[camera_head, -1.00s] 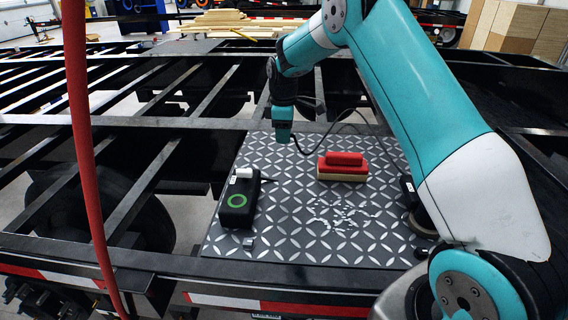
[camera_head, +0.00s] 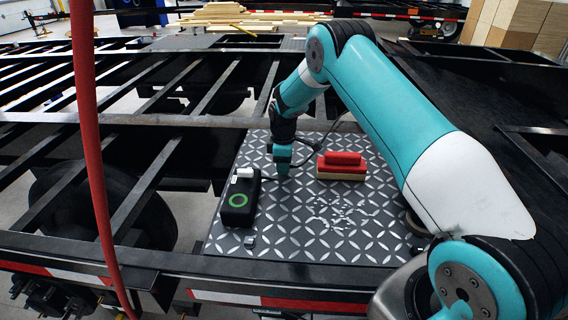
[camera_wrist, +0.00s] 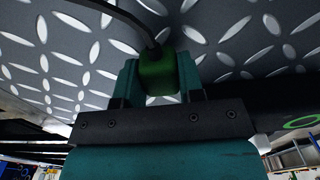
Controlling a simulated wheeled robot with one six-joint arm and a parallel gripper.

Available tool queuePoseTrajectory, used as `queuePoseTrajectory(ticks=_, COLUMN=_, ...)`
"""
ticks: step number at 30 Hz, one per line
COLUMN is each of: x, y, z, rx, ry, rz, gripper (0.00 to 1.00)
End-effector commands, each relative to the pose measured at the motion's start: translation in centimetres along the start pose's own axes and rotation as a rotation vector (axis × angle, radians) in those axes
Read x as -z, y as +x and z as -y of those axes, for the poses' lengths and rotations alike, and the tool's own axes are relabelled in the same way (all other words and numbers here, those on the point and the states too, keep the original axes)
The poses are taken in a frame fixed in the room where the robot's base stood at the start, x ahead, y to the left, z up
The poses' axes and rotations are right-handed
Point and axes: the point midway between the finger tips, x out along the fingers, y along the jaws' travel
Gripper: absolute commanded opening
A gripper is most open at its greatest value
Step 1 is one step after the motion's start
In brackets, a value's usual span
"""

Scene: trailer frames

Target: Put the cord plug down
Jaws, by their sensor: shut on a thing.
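The cord plug (camera_wrist: 156,76) is a green block with a black cord (camera_wrist: 136,22) running from it; it shows between the teal fingers in the wrist view. My gripper (camera_head: 282,172) is shut on the plug and points down, low over the patterned metal plate (camera_head: 290,225). In the head view it is between the black box and the red block. The plug is mostly hidden by the fingers there, and I cannot tell whether it touches the plate.
A black box (camera_head: 238,212) with a green ring stands left of my gripper. A red block with a tan base (camera_head: 342,164) lies to the right. Pale flakes (camera_head: 340,212) lie on the plate. A small metal piece (camera_head: 250,241) sits near the front edge. A red hose (camera_head: 88,150) hangs at left.

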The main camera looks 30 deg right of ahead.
Motion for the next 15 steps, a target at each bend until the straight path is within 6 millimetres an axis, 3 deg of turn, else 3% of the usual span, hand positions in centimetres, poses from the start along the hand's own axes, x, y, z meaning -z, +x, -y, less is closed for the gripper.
queuePoseTrajectory(ticks=11, x=-0.02, y=1.24, z=-0.02, rx=0.0, ry=0.0, rz=0.0, gripper=0.0)
queuePoseTrajectory(ticks=12, x=-0.02, y=1.12, z=-0.02, rx=0.0, ry=0.0, rz=0.0, gripper=0.42)
queuePoseTrajectory(ticks=15, x=-0.03, y=1.1, z=-0.01, rx=0.0, ry=0.0, rz=0.0, gripper=0.61)
